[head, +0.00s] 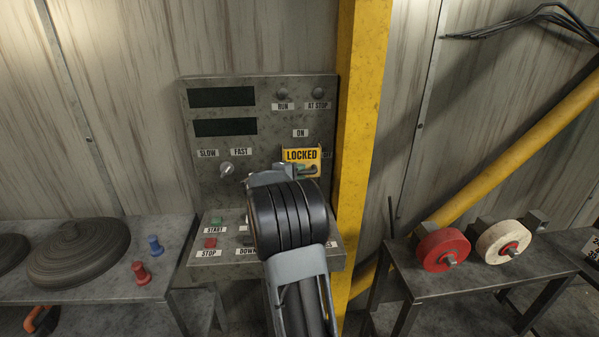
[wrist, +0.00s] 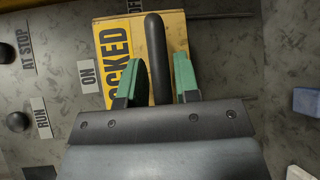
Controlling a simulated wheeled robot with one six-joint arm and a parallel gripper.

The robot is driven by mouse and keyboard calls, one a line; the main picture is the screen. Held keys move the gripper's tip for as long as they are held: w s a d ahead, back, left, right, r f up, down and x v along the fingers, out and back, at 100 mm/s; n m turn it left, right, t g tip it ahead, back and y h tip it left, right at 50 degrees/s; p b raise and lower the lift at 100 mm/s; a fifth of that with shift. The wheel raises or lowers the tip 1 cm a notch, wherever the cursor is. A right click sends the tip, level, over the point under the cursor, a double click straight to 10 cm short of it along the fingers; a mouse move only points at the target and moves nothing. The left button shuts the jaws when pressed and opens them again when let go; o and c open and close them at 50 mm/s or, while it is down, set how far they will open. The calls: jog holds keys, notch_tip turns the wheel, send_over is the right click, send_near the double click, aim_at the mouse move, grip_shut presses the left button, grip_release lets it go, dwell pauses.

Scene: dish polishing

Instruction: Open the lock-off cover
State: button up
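The lock-off cover is a yellow plate marked LOCKED (head: 300,155) on the right side of the grey control panel. It lies flat against the panel. In the wrist view the yellow cover (wrist: 177,30) fills the upper middle, with a black bar-shaped handle (wrist: 155,45) standing in front of it. My gripper (wrist: 158,76) has green-padded fingers, one on each side of this handle, with a visible gap on the right. The left finger is very close to the handle; contact is unclear. In the head view my wrist hides most of my gripper (head: 306,170).
The control panel (head: 202,174) has displays, a SLOW/FAST knob (head: 227,169) and START/STOP buttons below. A yellow post (head: 359,130) stands right beside it. A left bench (head: 172,262) holds a dark disc and pegs; a right bench (head: 450,288) holds red and white wheels.

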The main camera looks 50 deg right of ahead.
jog(key=shift+d, duration=0.25)
grip_shut()
dwell(0.3)
